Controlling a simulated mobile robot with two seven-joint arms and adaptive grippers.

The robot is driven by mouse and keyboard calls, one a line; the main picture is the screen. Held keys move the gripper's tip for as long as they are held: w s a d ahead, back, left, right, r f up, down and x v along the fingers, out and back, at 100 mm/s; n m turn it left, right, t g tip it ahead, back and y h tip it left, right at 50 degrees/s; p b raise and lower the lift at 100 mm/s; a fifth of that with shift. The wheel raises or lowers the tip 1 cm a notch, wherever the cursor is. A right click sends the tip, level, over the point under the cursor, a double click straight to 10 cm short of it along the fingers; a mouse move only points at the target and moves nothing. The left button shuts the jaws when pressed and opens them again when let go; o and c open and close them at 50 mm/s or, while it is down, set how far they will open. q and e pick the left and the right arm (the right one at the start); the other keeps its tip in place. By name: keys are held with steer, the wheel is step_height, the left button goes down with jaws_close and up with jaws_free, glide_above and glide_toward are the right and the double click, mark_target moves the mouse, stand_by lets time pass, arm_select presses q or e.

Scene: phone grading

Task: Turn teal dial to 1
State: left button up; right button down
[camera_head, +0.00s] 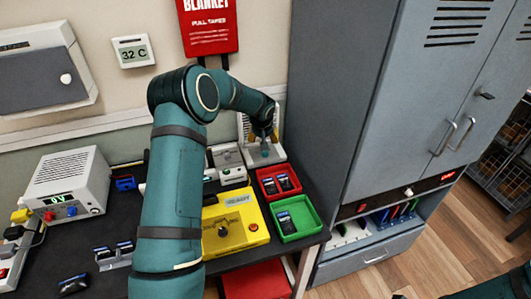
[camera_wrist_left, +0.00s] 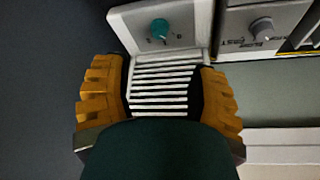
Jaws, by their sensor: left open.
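The teal dial (camera_wrist_left: 160,28) sits on a pale panel (camera_wrist_left: 190,30) at the top of the left wrist view, with small marks around it. Which mark it points to is too small to tell. In the head view the teal dial (camera_head: 265,151) shows on the light device at the back of the bench, just below my gripper. My left gripper (camera_wrist_left: 160,78) is open and empty, its orange fingers on either side of a white ribbed surface (camera_wrist_left: 165,95). The dial lies beyond the fingertips, not between them. In the head view my left gripper (camera_head: 263,128) is small and partly hidden. My right gripper is out of view.
A grey box with a grey knob (camera_wrist_left: 261,27) stands right beside the dial's panel. Red (camera_head: 262,174) and green (camera_head: 312,222) trays and a yellow box (camera_head: 255,219) stand in front. A tall grey cabinet (camera_head: 390,90) rises at the right.

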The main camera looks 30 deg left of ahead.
mark_target(265, 152)
arm_select(q)
steer(key=x, duration=1.1)
steer(key=shift+w+f, duration=0.15)
steer(key=shift+f, duration=0.15)
jaws_close()
